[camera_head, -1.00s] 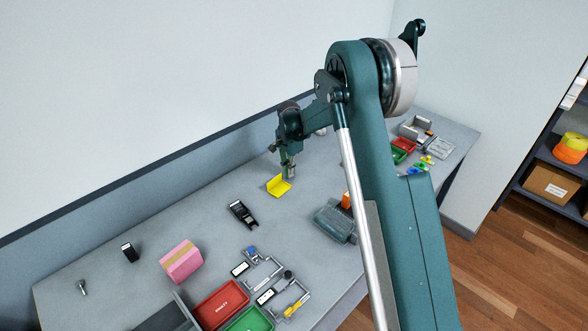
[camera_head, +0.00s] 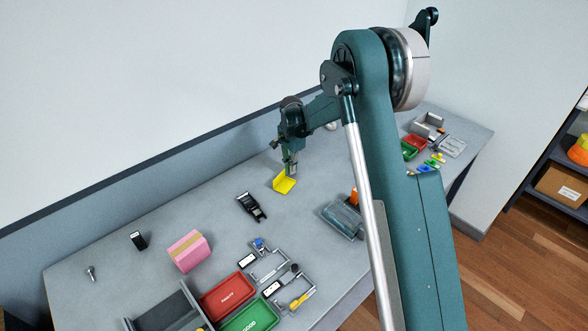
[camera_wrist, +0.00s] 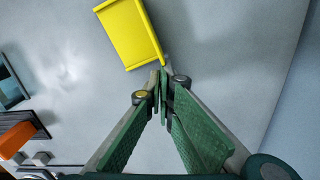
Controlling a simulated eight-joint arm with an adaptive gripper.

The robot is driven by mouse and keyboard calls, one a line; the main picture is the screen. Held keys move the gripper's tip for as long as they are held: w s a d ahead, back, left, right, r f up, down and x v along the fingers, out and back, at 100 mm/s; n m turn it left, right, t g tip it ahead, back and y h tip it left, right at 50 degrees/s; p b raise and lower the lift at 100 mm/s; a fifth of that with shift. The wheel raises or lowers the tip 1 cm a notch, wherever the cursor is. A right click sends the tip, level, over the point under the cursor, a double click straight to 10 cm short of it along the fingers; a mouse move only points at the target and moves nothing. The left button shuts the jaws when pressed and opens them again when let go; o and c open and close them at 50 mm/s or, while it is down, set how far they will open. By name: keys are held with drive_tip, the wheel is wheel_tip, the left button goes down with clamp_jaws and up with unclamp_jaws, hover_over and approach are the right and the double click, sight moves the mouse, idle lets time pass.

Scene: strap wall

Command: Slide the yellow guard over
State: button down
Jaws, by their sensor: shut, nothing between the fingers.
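The yellow guard (camera_head: 284,183) is an L-shaped bent plate on the grey table, toward its back. In the wrist view the yellow guard (camera_wrist: 129,32) lies just beyond my fingertips, a little to the left. My gripper (camera_head: 291,170) is right beside the guard in the head view, pointing down. In the wrist view my gripper (camera_wrist: 162,80) has its fingertips together with nothing between them. The tips are close to the guard's near corner; I cannot tell whether they touch it.
A black device (camera_head: 251,206) lies front-left of the guard. A pink block (camera_head: 189,251), a red tray (camera_head: 228,294) and a green tray (camera_head: 248,318) stand farther left and front. A clear-lidded box (camera_head: 342,219) is to the right. Bare table surrounds the guard.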

drive_tip(key=shift+w+d, duration=0.1)
drive_tip(key=shift+w+d, duration=0.35)
drive_tip(key=shift+d, duration=0.15)
drive_tip(key=shift+w+d+r+b, duration=0.35)
drive_tip(key=shift+w+d+r, duration=0.15)
drive_tip(key=shift+w+d, duration=0.35)
wheel_tip(320, 180, up, 9)
drive_tip(key=shift+p, duration=0.3)
drive_tip(key=shift+s+d+r, duration=0.1)
drive_tip(key=shift+s+d, duration=0.05)
